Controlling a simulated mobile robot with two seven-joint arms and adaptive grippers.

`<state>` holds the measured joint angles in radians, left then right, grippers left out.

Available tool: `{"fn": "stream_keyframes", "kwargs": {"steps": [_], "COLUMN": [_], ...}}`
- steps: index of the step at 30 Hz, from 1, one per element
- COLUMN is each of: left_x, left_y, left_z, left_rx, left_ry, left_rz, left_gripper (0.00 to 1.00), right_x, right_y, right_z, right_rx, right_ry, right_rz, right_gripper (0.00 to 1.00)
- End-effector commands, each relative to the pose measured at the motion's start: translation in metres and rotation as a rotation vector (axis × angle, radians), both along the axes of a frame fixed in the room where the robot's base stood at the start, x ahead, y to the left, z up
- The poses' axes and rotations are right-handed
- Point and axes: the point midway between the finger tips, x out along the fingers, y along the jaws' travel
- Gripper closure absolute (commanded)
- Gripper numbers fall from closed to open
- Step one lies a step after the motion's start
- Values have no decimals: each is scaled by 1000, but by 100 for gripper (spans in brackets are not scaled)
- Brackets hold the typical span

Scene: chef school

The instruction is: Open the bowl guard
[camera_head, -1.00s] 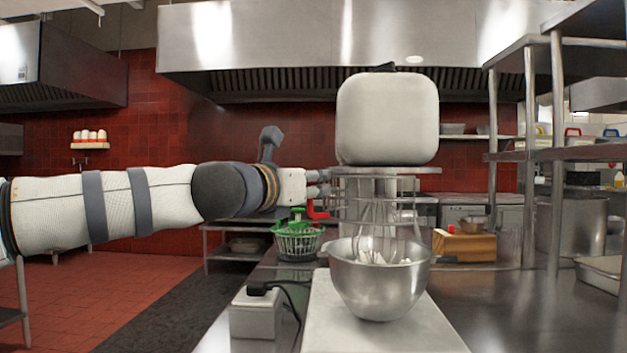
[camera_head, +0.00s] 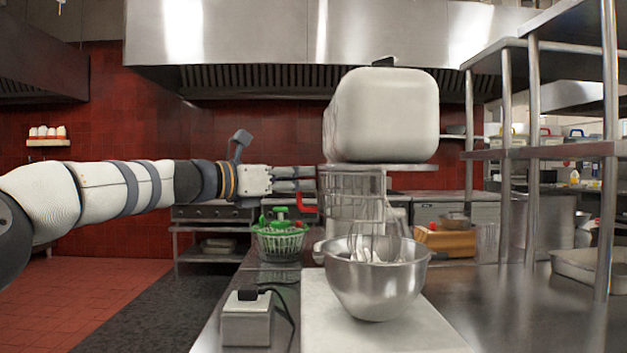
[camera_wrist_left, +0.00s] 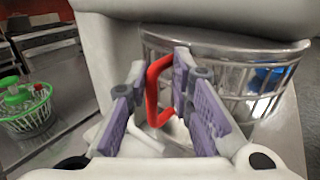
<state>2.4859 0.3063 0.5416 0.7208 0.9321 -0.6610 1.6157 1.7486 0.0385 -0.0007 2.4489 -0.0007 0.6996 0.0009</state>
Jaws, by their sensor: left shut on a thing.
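The white stand mixer (camera_head: 385,115) has a metal wire bowl guard (camera_head: 352,200) below its head. The guard's bars show at the left of the whisk (camera_head: 372,245) in the head view. The guard also shows in the left wrist view (camera_wrist_left: 215,75), with a red handle (camera_wrist_left: 153,95) near it. My left gripper (camera_head: 312,184) reaches in from the left to the guard's left side. In the wrist view its purple-padded fingers (camera_wrist_left: 160,90) are shut on the red handle. A steel bowl (camera_head: 376,285) stands under the whisk. My right gripper is out of view.
A green salad spinner (camera_head: 280,240) stands behind left of the bowl. A grey box (camera_head: 246,320) with a black cable is at the front left. Steel shelf posts (camera_head: 609,200) rise at the right. The counter right of the mixer base is mostly clear.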

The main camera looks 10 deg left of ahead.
Motion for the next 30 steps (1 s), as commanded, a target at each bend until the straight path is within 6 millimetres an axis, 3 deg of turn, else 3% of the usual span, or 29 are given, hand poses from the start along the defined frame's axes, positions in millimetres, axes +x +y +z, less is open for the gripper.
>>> {"fn": "stream_keyframes", "kwargs": {"steps": [15,16,17,26,30], "left_x": [-1,-1,-1,-2,-12], "left_y": [1,1,1,4,18], "left_z": [0,0,0,-1,1], "left_rx": [-4,-4,-4,-3,-5], "left_ry": [3,3,3,3,3], "left_rz": [-19,-19,-19,-15,-11], "left_gripper": [100,75,70,70,70], "right_x": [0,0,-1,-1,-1], "right_y": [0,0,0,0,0], "right_z": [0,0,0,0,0], "right_rx": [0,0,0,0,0], "right_ry": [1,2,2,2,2], "right_rz": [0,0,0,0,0], "right_gripper": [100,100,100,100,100]}}
